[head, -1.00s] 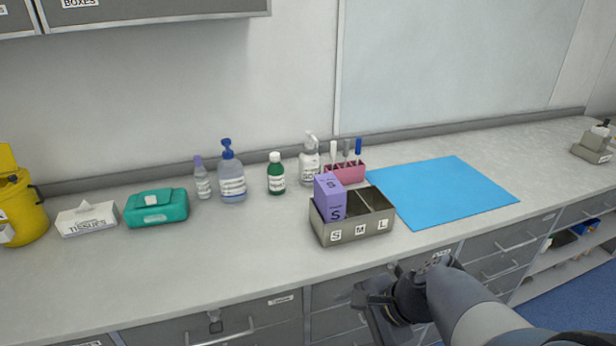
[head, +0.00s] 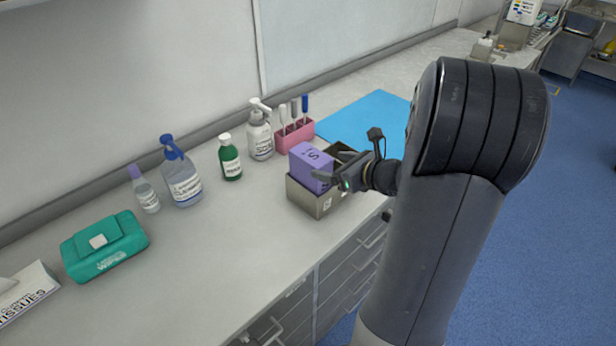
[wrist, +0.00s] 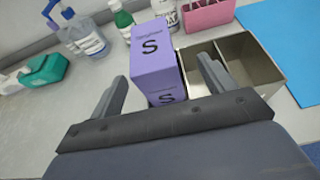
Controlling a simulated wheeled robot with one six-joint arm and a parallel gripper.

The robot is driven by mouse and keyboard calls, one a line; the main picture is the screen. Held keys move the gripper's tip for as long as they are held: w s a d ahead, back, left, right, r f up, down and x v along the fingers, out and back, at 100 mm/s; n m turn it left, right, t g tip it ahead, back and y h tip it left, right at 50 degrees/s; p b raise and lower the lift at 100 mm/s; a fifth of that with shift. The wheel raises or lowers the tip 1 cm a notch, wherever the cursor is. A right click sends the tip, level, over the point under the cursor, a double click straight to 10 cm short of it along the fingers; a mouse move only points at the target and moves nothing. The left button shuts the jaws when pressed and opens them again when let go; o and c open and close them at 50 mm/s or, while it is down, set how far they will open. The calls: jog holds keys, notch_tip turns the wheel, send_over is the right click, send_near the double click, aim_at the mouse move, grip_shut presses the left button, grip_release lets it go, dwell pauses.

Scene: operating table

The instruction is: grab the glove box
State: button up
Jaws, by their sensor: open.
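The glove box is a purple box (head: 311,167) marked S. It stands upright in the left compartment of a metal holder (head: 309,200) and rises above its rim. In the wrist view the purple box (wrist: 155,60) stands ahead of my gripper (wrist: 163,85), between the lines of its two fingers. My gripper (head: 330,168) is open and empty, close to the box on its near side. In the wrist view the other compartments of the holder (wrist: 262,70) look empty. The head view does not show clearly whether a finger touches the box.
A pink pen rack (head: 295,136), a white pump bottle (head: 260,135) and a green bottle (head: 230,160) stand behind the holder. A blue mat (head: 365,118) lies to its right. A spray bottle (head: 182,178) and green wipes pack (head: 104,246) are left. The counter front is clear.

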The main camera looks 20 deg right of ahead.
aim_at(312, 161)
jog(key=p+x, duration=0.1)
jog(key=x, duration=0.2)
jog(key=a+x, duration=0.1)
jog(key=x, duration=0.3)
jog(key=shift+w+p, duration=0.1)
jog(key=shift+p, duration=0.25)
jog(key=shift+r, duration=0.1)
jog(key=c, duration=1.6)
